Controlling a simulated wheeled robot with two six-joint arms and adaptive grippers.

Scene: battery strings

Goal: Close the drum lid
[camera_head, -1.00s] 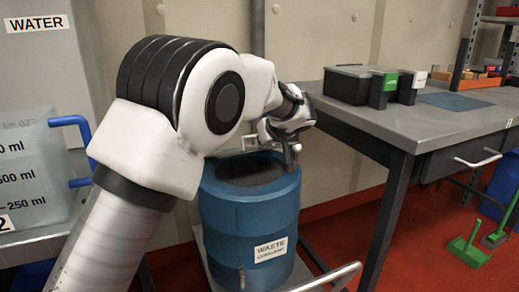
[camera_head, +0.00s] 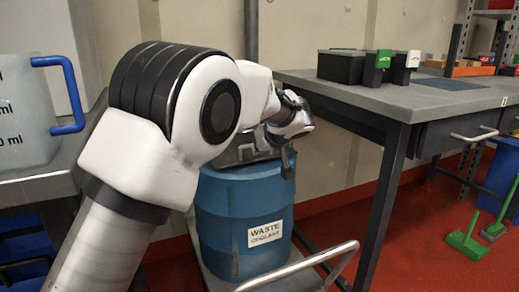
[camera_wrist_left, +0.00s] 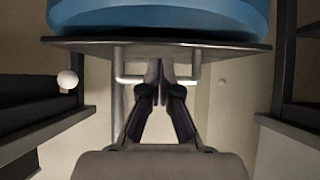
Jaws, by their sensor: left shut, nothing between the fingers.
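The blue drum (camera_head: 240,218) with its "WASTE COOLANT" label stands in the middle of the head view. Its grey lid (camera_head: 236,153) shows at the drum's top, apparently tilted; my left arm and gripper hide part of it. My left gripper (camera_head: 289,168) is at the lid and drum rim. In the left wrist view, the lid is a dark plate (camera_wrist_left: 235,46) next to the blue drum (camera_wrist_left: 165,14), with a pale U-shaped handle (camera_wrist_left: 128,79). My left fingers (camera_wrist_left: 166,72) are shut and empty, between the handle's two ends. Contact cannot be told. My right gripper is not in view.
A grey workbench (camera_head: 420,103) with dark bins (camera_head: 341,66) stands to the right of the drum. A metal cart rail (camera_head: 300,268) passes in front of the drum. A measuring jug (camera_head: 25,115) stands at the left. A green brush (camera_head: 466,243) is on the red floor.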

